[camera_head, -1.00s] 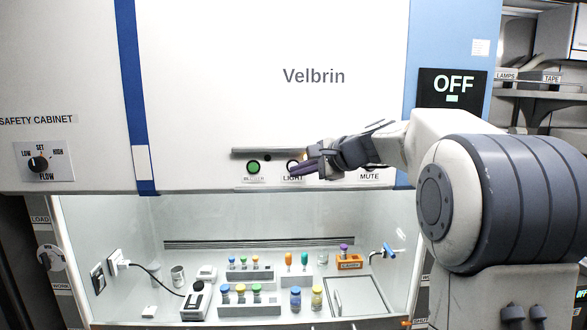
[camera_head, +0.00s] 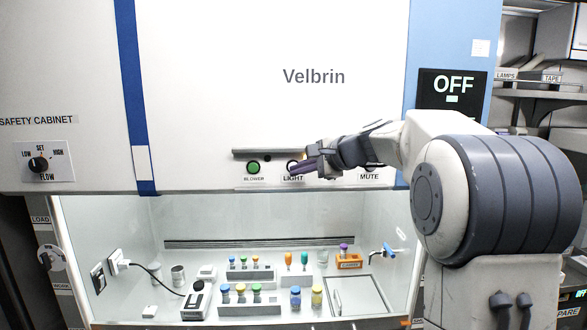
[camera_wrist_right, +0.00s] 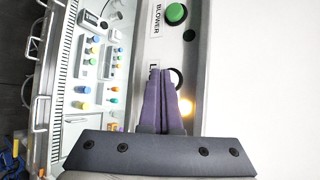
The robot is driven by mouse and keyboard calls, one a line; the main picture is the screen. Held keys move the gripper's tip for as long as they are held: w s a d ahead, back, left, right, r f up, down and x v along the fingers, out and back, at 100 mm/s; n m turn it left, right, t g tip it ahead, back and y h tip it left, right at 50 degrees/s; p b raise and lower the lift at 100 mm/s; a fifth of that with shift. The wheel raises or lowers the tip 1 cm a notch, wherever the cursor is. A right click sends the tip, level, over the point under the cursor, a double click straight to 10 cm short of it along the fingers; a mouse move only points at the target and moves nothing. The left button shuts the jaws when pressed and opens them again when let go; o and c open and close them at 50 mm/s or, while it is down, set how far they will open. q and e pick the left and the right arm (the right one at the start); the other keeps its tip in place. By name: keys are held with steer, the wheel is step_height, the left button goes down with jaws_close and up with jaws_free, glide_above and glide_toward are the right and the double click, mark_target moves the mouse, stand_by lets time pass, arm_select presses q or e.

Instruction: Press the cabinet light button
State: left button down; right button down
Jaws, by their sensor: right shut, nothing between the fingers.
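The cabinet light button (camera_head: 291,166) is a dark round button above the LIGHT label on the cabinet front. My right gripper (camera_head: 294,172) is in front of it and covers most of it. In the right wrist view the shut, empty purple fingers (camera_wrist_right: 165,75) have their tips at the light button, whose dark rim (camera_wrist_right: 177,76) shows beside them. I cannot tell whether the tips touch it. A warm glow (camera_wrist_right: 186,106) shows beside the fingers. The display (camera_head: 453,88) at the upper right reads OFF. My left gripper is not in view.
The green BLOWER button (camera_head: 253,168) is left of the light button, and it also shows in the right wrist view (camera_wrist_right: 176,14). The MUTE label (camera_head: 369,177) is to the right, its button partly behind my gripper. Below, the lit cabinet interior holds vials, racks and an orange box (camera_head: 349,262).

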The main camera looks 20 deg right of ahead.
steer(key=shift+w+d, duration=0.1)
steer(key=shift+w, duration=0.15)
steer(key=shift+s, duration=0.1)
stand_by(0.5)
steer(key=shift+s+a+b, duration=0.3)
steer(key=shift+s+b, duration=0.15)
steer(key=shift+s, duration=0.3)
steer(key=shift+s, duration=0.1)
steer(key=s+b, duration=0.1)
steer(key=s, duration=0.1)
steer(key=s+a+b, duration=0.1)
steer(key=s, duration=0.1)
steer(key=shift+s+a, duration=0.15)
steer(key=shift+s, duration=0.2)
stand_by(0.4)
